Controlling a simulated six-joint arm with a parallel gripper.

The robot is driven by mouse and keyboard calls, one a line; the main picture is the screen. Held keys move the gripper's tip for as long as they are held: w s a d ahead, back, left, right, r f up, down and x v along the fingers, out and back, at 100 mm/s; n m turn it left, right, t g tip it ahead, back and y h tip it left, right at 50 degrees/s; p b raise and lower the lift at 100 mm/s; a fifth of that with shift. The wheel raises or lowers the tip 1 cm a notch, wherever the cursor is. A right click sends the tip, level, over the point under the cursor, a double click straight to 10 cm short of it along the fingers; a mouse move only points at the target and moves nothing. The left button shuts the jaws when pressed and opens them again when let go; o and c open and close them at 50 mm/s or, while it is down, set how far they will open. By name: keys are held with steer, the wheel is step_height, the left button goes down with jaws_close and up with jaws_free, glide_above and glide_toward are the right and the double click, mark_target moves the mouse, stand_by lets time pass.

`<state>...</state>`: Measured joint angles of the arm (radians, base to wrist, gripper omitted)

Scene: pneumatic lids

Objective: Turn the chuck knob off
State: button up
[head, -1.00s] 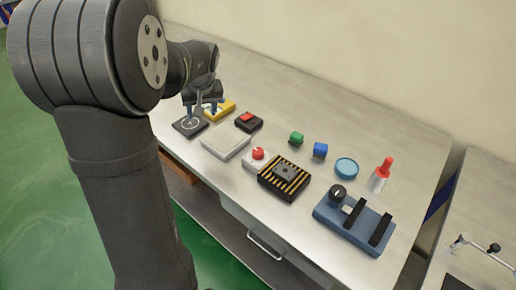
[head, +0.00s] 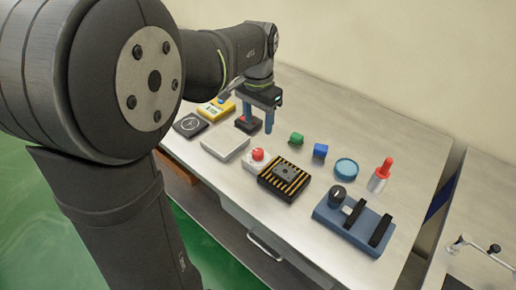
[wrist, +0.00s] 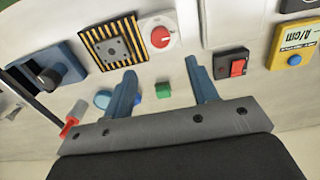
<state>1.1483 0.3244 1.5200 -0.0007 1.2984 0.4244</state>
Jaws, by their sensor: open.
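A red round knob (head: 258,154) with a white pointer mark sits on a pale box. It also shows in the wrist view (wrist: 161,37). Beside it is a black-and-yellow striped plate (head: 266,181) with a grey block on top. A black knob (head: 337,195) with a pale mark stands on a blue base with two black bars. It shows at the left of the wrist view (wrist: 50,78). No label tells which knob is the chuck's. My gripper (head: 258,126) is open and empty above the bench, behind the red knob, near the black box with a red switch (wrist: 238,68).
A green cube (head: 296,139), blue cube (head: 320,151), round blue lid (head: 346,168) and red-topped bottle (head: 381,176) stand along the back. A white tray (head: 225,149), dark round-marked pad (head: 191,125) and yellow meter (head: 217,109) lie left.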

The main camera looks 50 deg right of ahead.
mark_target(258, 151)
step_height(258, 151, down, 11)
steer(key=shift+f, duration=0.15)
steer(key=c, duration=1)
steer(key=shift+o, duration=0.2)
